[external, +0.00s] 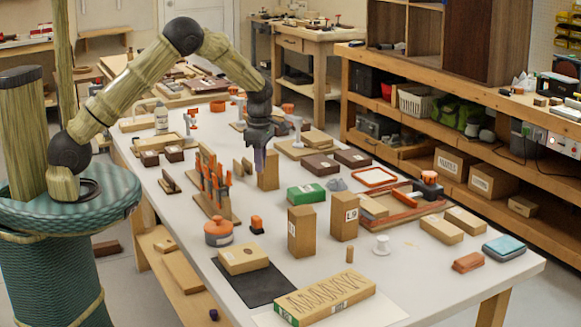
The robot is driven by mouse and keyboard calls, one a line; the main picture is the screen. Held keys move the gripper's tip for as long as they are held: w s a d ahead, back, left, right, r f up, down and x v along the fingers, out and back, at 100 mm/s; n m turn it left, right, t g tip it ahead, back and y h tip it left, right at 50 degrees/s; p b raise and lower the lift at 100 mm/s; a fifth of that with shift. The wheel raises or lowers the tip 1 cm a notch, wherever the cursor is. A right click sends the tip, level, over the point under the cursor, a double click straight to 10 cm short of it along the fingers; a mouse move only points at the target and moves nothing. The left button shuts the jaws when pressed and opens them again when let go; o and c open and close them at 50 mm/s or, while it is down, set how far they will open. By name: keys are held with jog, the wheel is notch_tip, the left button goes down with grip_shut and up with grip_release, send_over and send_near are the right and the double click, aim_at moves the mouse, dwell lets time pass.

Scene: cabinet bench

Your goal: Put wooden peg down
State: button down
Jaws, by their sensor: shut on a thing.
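My gripper (259,150) points down over the middle of the table. A small wooden cylinder (350,254) stands upright near the front of the table, apart from my gripper.
Left of the gripper stands a wooden rack with orange-handled tools (213,187). In front are a green box (306,194) and two tall cartons, one left (301,232), one right (344,217). Free tabletop (405,265) shows near the front right.

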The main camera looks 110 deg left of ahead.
notch_tip(320, 180, up, 7)
jog(key=m+b, duration=0.4)
jog(key=m, duration=1.2)
send_over(303, 299)
notch_tip(303, 299, down, 4)
jog(key=shift+d+f, duration=0.1)
jog(key=shift+f, duration=0.2)
jog(key=shift+f, duration=0.1)
notch_tip(303, 299, down, 6)
jog(key=shift+f, duration=0.1)
